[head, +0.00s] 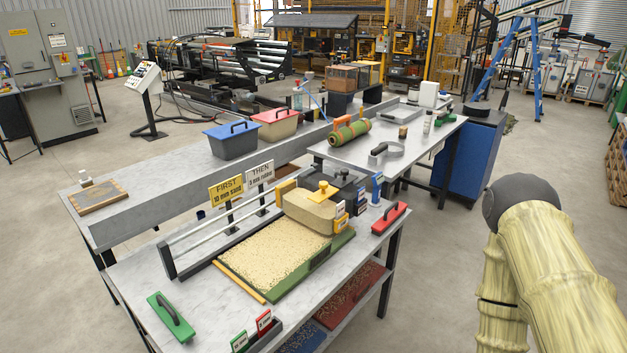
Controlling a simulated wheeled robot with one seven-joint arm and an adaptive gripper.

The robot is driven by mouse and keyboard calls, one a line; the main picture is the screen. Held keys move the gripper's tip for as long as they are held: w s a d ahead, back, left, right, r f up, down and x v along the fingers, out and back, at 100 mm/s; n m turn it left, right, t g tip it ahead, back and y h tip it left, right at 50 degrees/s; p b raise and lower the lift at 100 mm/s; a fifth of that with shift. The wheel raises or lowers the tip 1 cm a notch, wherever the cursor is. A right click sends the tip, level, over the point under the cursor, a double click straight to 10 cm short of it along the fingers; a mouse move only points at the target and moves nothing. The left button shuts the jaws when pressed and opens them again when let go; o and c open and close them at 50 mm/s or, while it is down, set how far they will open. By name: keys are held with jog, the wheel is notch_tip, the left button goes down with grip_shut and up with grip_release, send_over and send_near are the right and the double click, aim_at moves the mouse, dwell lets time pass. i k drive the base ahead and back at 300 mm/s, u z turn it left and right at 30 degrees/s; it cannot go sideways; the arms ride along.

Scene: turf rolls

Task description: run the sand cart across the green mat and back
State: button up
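The sand cart (310,210) is a tan box with a yellow knob on top and a yellow grip at its left. It sits at the far right end of the mat on the front bench. The green mat (318,261) shows green along its right and front edges. Its top is covered with a tan, grainy layer from the cart to the near left end. A pale rail (215,222) runs along the mat's far side. My arm stands at the right, clear of the bench. My gripper is not in view.
A yellow FIRST sign (227,190) and a white THEN sign (260,176) stand behind the rail. A green float (171,316) and a red float (389,217) lie on the bench. Blue (231,142) and red-lidded (276,126) bins stand behind. Floor between arm and bench is clear.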

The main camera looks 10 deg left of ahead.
aim_at(315, 210)
jog(key=u, duration=0.45)
jog(key=i, duration=0.45)
jog(key=u, duration=0.5)
